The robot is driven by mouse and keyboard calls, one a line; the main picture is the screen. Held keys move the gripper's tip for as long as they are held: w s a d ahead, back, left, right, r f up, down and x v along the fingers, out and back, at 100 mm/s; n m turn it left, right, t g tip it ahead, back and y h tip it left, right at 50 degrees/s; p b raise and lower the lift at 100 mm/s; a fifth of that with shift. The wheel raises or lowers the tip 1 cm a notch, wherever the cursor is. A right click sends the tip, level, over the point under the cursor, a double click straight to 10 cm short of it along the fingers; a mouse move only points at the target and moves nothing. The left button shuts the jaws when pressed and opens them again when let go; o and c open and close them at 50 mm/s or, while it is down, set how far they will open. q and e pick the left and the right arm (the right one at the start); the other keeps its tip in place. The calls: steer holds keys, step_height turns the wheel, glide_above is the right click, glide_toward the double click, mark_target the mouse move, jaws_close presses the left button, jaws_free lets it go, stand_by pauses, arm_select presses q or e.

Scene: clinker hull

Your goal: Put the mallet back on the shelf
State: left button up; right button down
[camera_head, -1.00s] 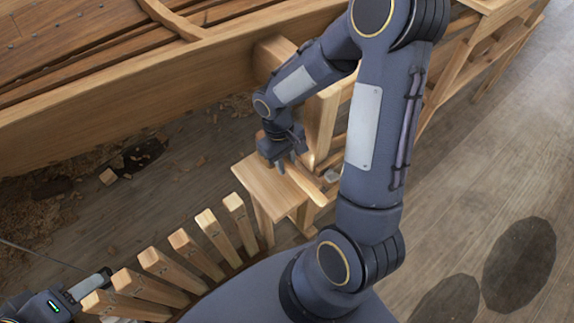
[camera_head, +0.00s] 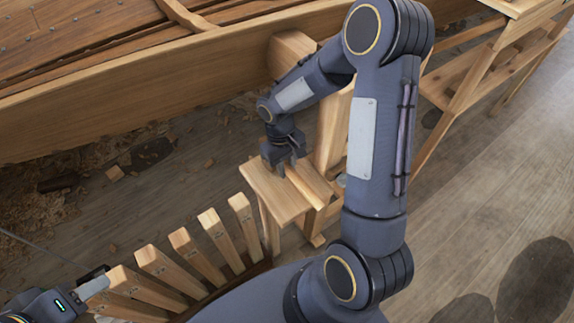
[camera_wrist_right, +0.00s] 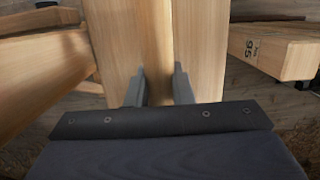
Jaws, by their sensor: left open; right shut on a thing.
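My right gripper (camera_head: 285,167) points down at the far edge of a small wooden shelf board (camera_head: 268,203) in the head view. In the right wrist view its fingers (camera_wrist_right: 161,85) are shut on a narrow strip of wood (camera_wrist_right: 156,45), which I take to be part of the mallet. The mallet's full shape is hidden, and I cannot tell whether it touches the board. A light wooden bar (camera_head: 309,184) lies along the board's right side; I cannot tell if it belongs to the mallet. My left gripper (camera_head: 96,287) is open at the lower left, partly cut off.
Several upright wooden slats (camera_head: 212,228) stand in a curved row left of the shelf board. The wooden hull (camera_head: 150,95) runs behind. A wooden trestle (camera_head: 465,95) stands at the upper right. Shavings lie on the floor (camera_head: 190,185); open floor lies at the right.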

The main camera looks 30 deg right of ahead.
steer(key=shift+f+b, duration=0.45)
steer(key=shift+f, duration=0.2)
stand_by(0.5)
steer(key=c, duration=1.2)
jaws_free()
steer(key=shift+w+a+r+p, duration=0.1)
steer(key=shift+w+r+p, duration=0.15)
steer(key=shift+r, duration=1.05)
steer(key=shift+w+d+r+p, duration=0.1)
steer(key=shift+w+r+p, duration=0.1)
steer(key=shift+r, duration=1.05)
steer(key=shift+w+a+r+p, duration=0.1)
steer(key=shift+w+r+p, duration=0.15)
steer(key=shift+r, duration=1.05)
steer(key=shift+r, duration=0.2)
steer(key=s+a+r+t+y+p, duration=0.1)
steer(key=s+r+p, duration=0.3)
steer(key=r, duration=0.4)
steer(key=s+a+r+m+t+y+p, duration=0.1)
steer(key=s+a+r+t+p, duration=0.1)
steer(key=s+r+t+p, duration=0.2)
steer(key=s+a+r+m+t+y+p, duration=0.1)
steer(key=s+r+p, duration=0.3)
steer(key=s+r, duration=0.5)
steer(key=shift+s+a+r+t+y, duration=0.15)
steer(key=shift+r+t+y, duration=0.2)
steer(key=shift+r, duration=0.8)
steer(key=shift+s+a+r+t+y, duration=0.15)
steer(key=shift+r+t, duration=0.3)
steer(key=shift+r, duration=0.7)
